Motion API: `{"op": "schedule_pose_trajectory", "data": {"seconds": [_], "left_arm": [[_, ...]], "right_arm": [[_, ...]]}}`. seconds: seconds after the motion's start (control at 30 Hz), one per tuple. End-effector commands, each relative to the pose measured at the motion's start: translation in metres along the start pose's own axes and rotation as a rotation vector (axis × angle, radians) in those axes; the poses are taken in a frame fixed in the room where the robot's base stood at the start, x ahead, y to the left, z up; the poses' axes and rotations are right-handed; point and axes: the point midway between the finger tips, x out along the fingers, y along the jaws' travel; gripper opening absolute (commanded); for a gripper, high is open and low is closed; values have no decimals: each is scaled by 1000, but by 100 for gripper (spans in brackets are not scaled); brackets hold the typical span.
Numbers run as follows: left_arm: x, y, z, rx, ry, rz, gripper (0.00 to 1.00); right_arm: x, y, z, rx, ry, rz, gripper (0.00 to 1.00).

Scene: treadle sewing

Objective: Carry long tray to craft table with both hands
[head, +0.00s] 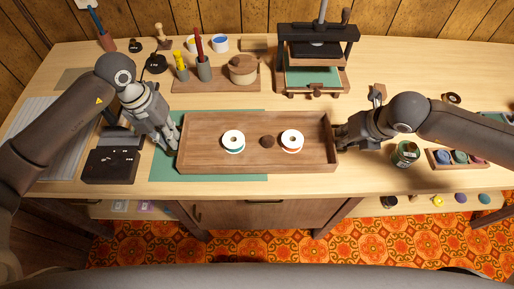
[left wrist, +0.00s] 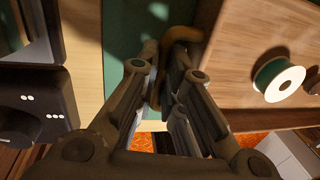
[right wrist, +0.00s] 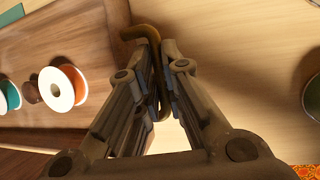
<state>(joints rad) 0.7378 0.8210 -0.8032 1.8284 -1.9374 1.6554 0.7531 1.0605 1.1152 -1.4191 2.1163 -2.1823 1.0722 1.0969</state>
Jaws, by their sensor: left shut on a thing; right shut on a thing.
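The long wooden tray (head: 210,160) is over the green mat at the front of the craft table. A teal spool (head: 233,141), a small brown round thing (head: 267,142) and an orange spool (head: 292,141) stand upright in it. My left gripper (head: 174,146) is shut on the handle at the tray's left end; the brass-coloured handle (left wrist: 183,38) shows between the fingers in the left wrist view. My right gripper (head: 340,136) is shut on the right-end handle (right wrist: 142,33). I cannot tell whether the tray touches the mat.
A black box (head: 110,167) is left of the mat (head: 165,172). A wooden rack with pots (head: 215,80) and a press (head: 316,60) stand behind. A green jar (head: 405,154) and a tray of coloured pieces (head: 458,159) are at the right.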

Motion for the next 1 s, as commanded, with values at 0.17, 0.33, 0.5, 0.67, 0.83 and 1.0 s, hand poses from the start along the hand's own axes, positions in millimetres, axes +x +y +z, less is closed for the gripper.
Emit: {"op": "schedule_pose_trajectory", "data": {"seconds": [0.17,0.33,0.5,0.67,0.83,1.0], "left_arm": [[2,3,0,-4,0,6,23],[2,2,0,-2,0,3,30],[2,1,0,0,0,1,30],[-10,0,1,0,-3,0,30],[-37,1,2,-1,-5,2,30],[-61,2,1,-2,-3,4,30]], "right_arm": [[2,-4,0,4,0,-9,23],[2,-2,-1,2,0,-5,31],[2,-1,-1,1,0,-1,31],[2,0,-1,0,0,2,31],[2,1,-1,-1,0,3,31],[2,1,-1,-1,0,3,31]]}}
